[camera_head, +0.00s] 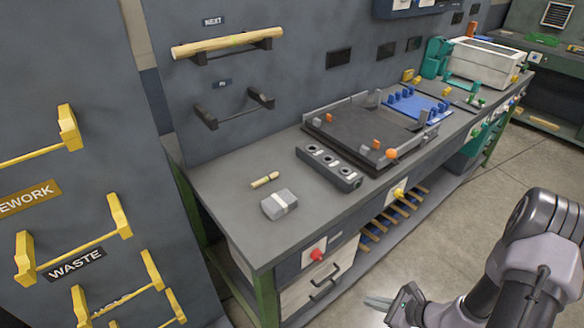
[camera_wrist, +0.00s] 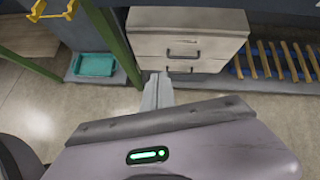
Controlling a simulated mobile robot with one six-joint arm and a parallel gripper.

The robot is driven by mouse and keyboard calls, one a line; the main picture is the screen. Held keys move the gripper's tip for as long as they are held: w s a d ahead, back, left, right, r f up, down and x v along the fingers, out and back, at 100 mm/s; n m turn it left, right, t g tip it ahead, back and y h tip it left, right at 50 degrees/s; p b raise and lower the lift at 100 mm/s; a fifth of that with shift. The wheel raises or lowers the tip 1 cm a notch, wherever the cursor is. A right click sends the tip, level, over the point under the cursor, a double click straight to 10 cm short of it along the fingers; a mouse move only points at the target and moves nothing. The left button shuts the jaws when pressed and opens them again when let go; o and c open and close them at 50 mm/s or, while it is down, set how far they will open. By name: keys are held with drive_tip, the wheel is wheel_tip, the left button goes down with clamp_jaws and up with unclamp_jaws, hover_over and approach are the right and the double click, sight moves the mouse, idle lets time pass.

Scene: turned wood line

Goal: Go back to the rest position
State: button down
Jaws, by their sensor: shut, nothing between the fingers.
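My gripper (camera_head: 378,302) is low in front of the workbench, over the floor at the bottom of the head view. It is shut and empty. In the wrist view its fingers (camera_wrist: 157,92) are together and point toward the drawer unit (camera_wrist: 188,45) under the bench, apart from it. My arm comes in from the right edge of the head view.
The grey workbench (camera_head: 225,185) carries a grey block (camera_head: 279,204), a small wooden piece (camera_head: 265,180) and a black three-hole holder (camera_head: 329,168). A wooden rod (camera_head: 228,44) lies on the NEXT wall brackets. A teal tray (camera_wrist: 94,65) sits low beside the drawers. The floor (camera_head: 440,235) is clear.

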drive_tip(key=a+r+n+g, duration=0.1)
drive_tip(key=a+r+n, duration=0.4)
drive_tip(key=r, duration=0.6)
drive_tip(key=a+r+n+g, duration=0.2)
drive_tip(key=a+r+n, duration=0.3)
drive_tip(key=r, duration=0.6)
drive_tip(key=s+a+r+n+t+h, duration=0.2)
drive_tip(key=s+r+n+h, duration=0.2)
drive_tip(key=s+r+n, duration=0.6)
drive_tip(key=s+r, duration=0.4)
drive_tip(key=r, duration=0.2)
drive_tip(key=shift+s+a+n+h, duration=0.3)
drive_tip(key=shift+s+a+h, duration=0.05)
drive_tip(key=shift+h, duration=0.05)
